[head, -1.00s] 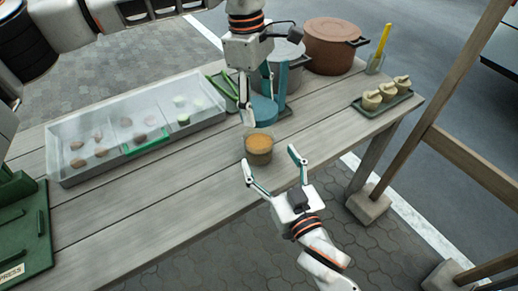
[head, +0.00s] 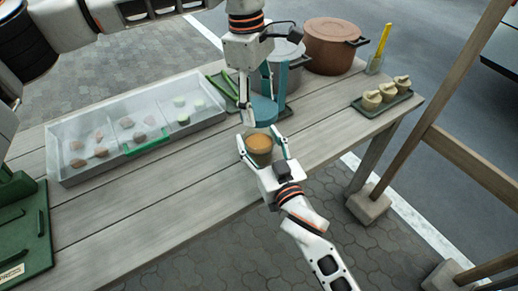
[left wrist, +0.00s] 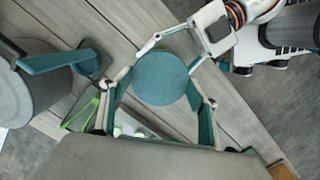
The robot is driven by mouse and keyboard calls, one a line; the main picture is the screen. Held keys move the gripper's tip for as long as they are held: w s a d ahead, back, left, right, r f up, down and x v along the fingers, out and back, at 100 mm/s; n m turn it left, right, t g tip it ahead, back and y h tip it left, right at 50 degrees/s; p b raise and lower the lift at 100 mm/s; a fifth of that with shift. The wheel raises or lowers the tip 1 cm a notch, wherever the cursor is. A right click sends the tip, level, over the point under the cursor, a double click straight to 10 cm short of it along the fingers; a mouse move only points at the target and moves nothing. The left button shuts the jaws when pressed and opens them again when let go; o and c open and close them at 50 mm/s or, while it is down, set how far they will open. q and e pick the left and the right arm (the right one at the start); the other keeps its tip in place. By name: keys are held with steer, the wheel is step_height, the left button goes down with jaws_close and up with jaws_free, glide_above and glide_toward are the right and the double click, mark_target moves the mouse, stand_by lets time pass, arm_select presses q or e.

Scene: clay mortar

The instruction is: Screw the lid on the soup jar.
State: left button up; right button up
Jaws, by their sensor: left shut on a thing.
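The soup jar (head: 260,152), clear with orange-brown soup, stands upright and uncovered on the table in the head view. My right gripper (head: 263,140) is open around it, one finger on each side; a gap shows at the right finger. My left gripper (head: 258,108) points down behind and above the jar, shut on the round teal lid (head: 264,110). The left wrist view shows the lid (left wrist: 160,80) face-on between the left fingers, with my right gripper (left wrist: 160,55) at its upper edge. The jar is hidden there.
A compartment tray (head: 60,168) of food lies left on the wooden table (head: 150,205). A grey pot (head: 296,72), a teal upright piece (head: 283,80) and a brown pot (head: 332,48) stand behind.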

mark_target(258, 128)
steer(key=c, duration=0.9)
arm_select(q)
steer(key=shift+f, duration=2.5)
steer(key=shift+f, duration=0.1)
steer(key=shift+f, duration=0.8)
steer(key=shift+f, duration=0.55)
